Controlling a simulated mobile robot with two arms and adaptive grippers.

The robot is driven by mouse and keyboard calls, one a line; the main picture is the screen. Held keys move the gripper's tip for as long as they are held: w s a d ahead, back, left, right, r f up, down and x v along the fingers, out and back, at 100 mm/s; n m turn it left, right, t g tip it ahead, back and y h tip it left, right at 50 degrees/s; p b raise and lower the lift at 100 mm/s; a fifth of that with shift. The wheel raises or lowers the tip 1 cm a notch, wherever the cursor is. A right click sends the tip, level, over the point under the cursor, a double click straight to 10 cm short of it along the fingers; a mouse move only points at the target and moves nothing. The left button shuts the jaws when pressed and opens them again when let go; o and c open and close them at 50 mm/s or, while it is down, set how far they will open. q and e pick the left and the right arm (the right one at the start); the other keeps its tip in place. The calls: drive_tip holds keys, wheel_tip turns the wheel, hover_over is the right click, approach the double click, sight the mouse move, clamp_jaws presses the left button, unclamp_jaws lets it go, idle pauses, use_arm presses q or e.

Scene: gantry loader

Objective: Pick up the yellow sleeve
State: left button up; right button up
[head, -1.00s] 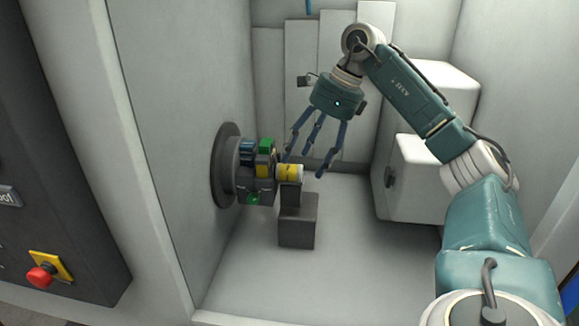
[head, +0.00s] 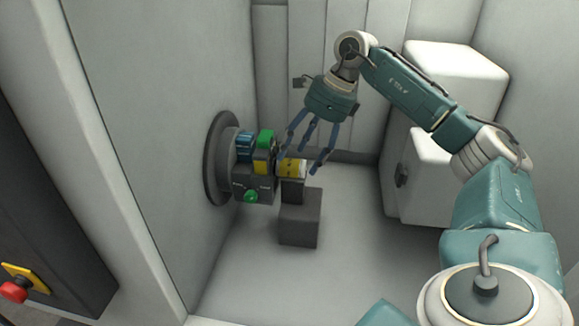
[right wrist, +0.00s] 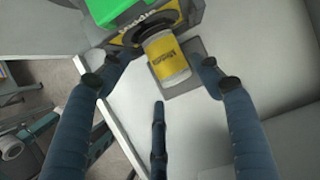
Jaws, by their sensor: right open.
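The yellow sleeve (head: 290,167) is a short cylinder with a pale end. It lies on its side, one end against the chuck (head: 217,160) on the left wall, above a dark support block (head: 300,218). My right gripper (head: 299,163) is open and points down at the sleeve from above. In the right wrist view the sleeve (right wrist: 166,58) lies between the spread tips of two blue fingers, with a third finger below it. I cannot tell whether any finger touches it. My left gripper is not in view.
Green, blue and yellow chuck parts (head: 265,140) sit close to the sleeve's left end. White boxes (head: 440,95) stand at the back right. A red button (head: 13,291) is on the dark panel at left. The floor in front of the block is clear.

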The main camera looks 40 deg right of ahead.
sight(294, 163)
drive_tip(key=p+x, duration=0.1)
drive_tip(key=x, duration=0.2)
drive_tip(key=shift+w+a+f, duration=0.1)
drive_tip(key=shift+w+f, duration=0.3)
drive_tip(key=shift+f, duration=0.2)
drive_tip(key=c, duration=1)
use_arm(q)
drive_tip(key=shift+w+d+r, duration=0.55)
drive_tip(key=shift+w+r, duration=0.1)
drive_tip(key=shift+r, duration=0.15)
use_arm(e)
drive_tip(key=shift+r, duration=0.15)
drive_tip(key=c, duration=0.4)
